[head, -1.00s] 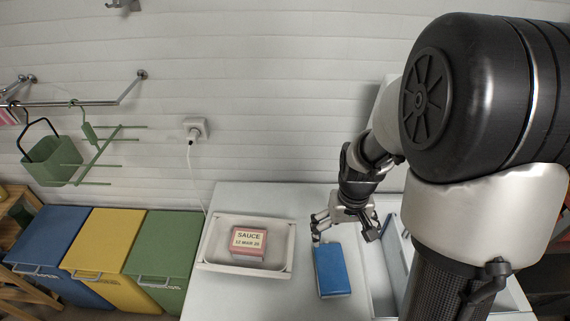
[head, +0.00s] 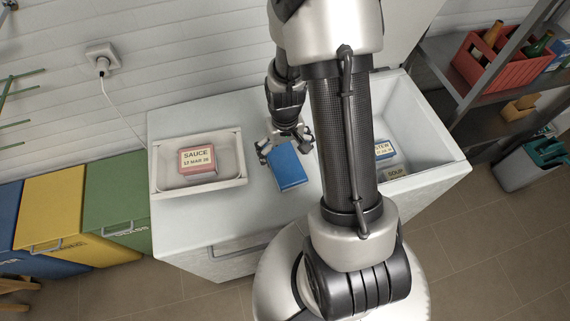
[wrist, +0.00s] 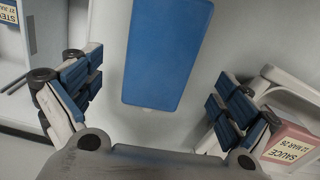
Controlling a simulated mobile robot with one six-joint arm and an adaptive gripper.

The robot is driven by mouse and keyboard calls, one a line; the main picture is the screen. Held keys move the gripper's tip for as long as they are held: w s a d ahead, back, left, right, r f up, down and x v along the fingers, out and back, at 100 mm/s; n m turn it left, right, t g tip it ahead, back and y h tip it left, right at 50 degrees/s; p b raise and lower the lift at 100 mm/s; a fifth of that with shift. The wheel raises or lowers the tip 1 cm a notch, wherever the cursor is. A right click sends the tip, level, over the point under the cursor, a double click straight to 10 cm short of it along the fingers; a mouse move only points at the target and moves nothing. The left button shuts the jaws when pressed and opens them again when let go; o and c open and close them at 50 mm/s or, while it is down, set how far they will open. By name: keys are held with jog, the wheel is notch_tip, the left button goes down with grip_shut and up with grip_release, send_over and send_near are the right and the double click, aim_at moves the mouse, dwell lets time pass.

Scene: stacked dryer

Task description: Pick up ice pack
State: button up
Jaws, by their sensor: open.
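The ice pack is a flat blue block with a pale edge (head: 290,172), lying on the white freezer top in the head view. It also shows in the wrist view (wrist: 167,50), between and beyond my fingers, with clear space on both sides. My gripper (head: 284,146) is at the far end of the block in the head view. In the wrist view my gripper (wrist: 160,100) is open and empty, its blue-padded fingers apart from the block. Whether the fingertips are level with the block cannot be told.
A white tray (head: 243,180) with a sauce box (head: 197,160) stands left on the freezer top (head: 225,215). At right the freezer is open, with labelled boxes inside (head: 395,172). Coloured bins stand at left; a shelf with a red crate (head: 505,65) is at right.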

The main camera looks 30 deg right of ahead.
aim_at(285, 161)
notch_tip(285, 161, down, 5)
jog(key=shift+f+b, duration=0.1)
jog(key=shift+b, duration=0.8)
jog(key=shift+s, duration=0.1)
jog(key=shift+c, duration=0.4)
jog(key=c, duration=1.4)
